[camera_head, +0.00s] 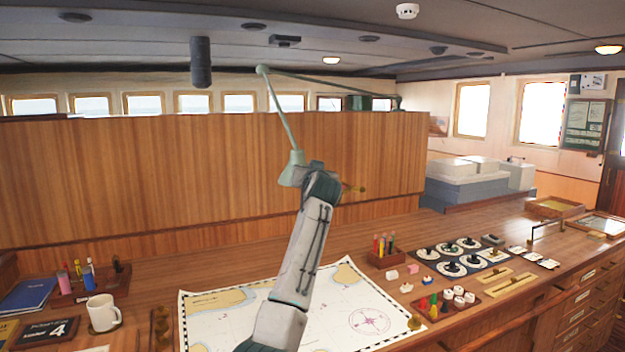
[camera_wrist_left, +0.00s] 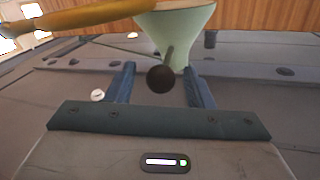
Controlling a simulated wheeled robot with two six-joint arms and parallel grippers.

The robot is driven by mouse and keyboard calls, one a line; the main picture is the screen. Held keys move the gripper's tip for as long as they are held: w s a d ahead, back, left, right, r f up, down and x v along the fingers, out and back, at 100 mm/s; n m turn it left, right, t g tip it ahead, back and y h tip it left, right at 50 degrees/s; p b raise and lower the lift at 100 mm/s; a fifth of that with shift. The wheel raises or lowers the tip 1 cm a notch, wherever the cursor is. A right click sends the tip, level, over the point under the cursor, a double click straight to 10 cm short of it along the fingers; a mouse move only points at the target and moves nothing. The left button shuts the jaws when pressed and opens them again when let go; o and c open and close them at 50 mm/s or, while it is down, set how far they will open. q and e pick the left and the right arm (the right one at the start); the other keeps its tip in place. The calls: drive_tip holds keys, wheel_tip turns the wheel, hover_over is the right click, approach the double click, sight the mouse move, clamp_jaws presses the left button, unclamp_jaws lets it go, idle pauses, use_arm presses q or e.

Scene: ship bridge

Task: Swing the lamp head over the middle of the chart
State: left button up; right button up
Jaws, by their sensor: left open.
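The pale green lamp head (camera_head: 292,170) hangs from a jointed lamp arm (camera_head: 282,115), in front of the wooden partition. In the head view it shows above the back part of the chart (camera_head: 235,315), which lies flat on the desk. My left gripper (camera_head: 322,182) is raised beside the lamp head and partly hides it. In the left wrist view, the open fingers (camera_wrist_left: 160,82) stand on either side of a dark round knob (camera_wrist_left: 160,79) on a thin stem, with the flared lamp shade (camera_wrist_left: 178,32) right behind. Whether they touch the knob is unclear.
A mug (camera_head: 103,313) and pen holder (camera_head: 88,278) stand left of the chart. A pencil box (camera_head: 383,258), dials (camera_head: 450,268) and coloured pegs (camera_head: 435,305) stand to its right. A dark cylinder (camera_head: 200,62) hangs from the ceiling. A yellow-brown bar (camera_wrist_left: 90,18) crosses the wrist view.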

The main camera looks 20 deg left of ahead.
use_arm(q)
drive_tip(key=b+v, duration=0.4)
drive_tip(key=v, duration=0.5)
drive_tip(key=shift+s+d, duration=0.25)
drive_tip(key=shift+s, duration=0.1)
